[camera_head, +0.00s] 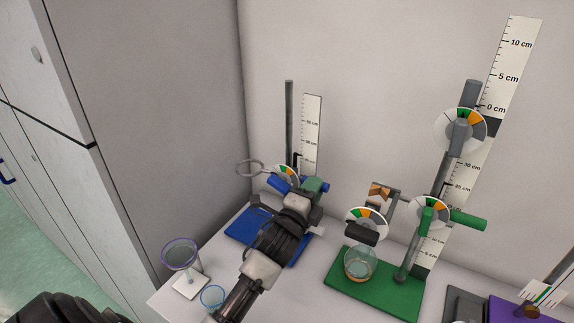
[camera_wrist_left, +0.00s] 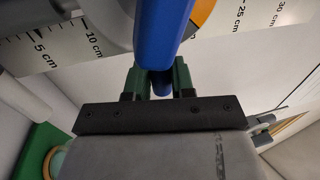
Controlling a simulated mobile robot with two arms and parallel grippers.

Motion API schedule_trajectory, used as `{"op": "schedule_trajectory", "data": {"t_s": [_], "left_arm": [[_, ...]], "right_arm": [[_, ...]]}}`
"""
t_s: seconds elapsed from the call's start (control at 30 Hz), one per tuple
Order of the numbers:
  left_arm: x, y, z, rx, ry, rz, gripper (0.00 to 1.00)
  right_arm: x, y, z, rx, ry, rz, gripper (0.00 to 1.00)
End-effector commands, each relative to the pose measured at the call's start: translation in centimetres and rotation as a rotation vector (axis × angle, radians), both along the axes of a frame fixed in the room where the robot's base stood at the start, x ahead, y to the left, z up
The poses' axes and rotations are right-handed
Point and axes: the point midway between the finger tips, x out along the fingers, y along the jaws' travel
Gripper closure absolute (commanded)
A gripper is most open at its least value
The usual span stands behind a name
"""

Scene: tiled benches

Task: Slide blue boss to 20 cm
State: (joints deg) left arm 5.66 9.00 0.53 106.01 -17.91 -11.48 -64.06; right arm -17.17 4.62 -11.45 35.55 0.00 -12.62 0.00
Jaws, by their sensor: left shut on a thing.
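The blue boss (camera_head: 279,184) is on the grey vertical rod of the blue-based stand (camera_head: 238,231), with a colored dial and a metal ring beside it. A white ruler (camera_head: 311,130) stands behind the rod; its numbers are too small to read in the head view. In the left wrist view, the blue boss (camera_wrist_left: 163,35) covers the middle of the ruler, with 5 and 10 cm showing left and 25 and 30 cm right. My left gripper (camera_head: 310,187) is shut on the boss's blue part, between its green fingers (camera_wrist_left: 160,83). My right gripper is not in view.
A green-based stand (camera_head: 340,295) with a flask (camera_head: 360,263), dials and a tall ruler stands to the right. A glass funnel-like vessel (camera_head: 181,254) and a small blue-rimmed cup (camera_head: 212,297) are at the front left.

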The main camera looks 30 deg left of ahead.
Motion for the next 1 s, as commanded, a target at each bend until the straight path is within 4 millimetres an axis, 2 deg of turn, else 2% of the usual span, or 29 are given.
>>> {"op": "schedule_trajectory", "data": {"t_s": [0.07, 0.57, 0.6, 0.77, 0.8, 1.0], "left_arm": [[0.0, 0.0, -0.54, 0.0, 0.002, 0.0, 1.0], [0.0, 0.0, -1.01, 0.0, 0.002, 0.0, 1.0], [0.0, 0.0, -1.04, 0.0, 0.002, 0.0, 0.74], [0.0, 0.0, -0.93, 0.0, 0.002, 0.0, 0.5], [0.0, 0.0, -0.92, 0.0, 0.001, 0.0, 0.46], [0.0, 0.0, -0.89, 0.0, 0.001, 0.0, 0.46]], "right_arm": [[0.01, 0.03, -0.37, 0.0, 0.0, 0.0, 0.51], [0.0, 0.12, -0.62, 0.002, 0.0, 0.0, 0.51], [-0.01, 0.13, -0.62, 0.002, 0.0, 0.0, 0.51], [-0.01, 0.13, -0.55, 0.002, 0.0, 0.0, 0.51], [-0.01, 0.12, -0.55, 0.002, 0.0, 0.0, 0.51], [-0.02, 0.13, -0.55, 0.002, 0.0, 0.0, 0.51]]}}
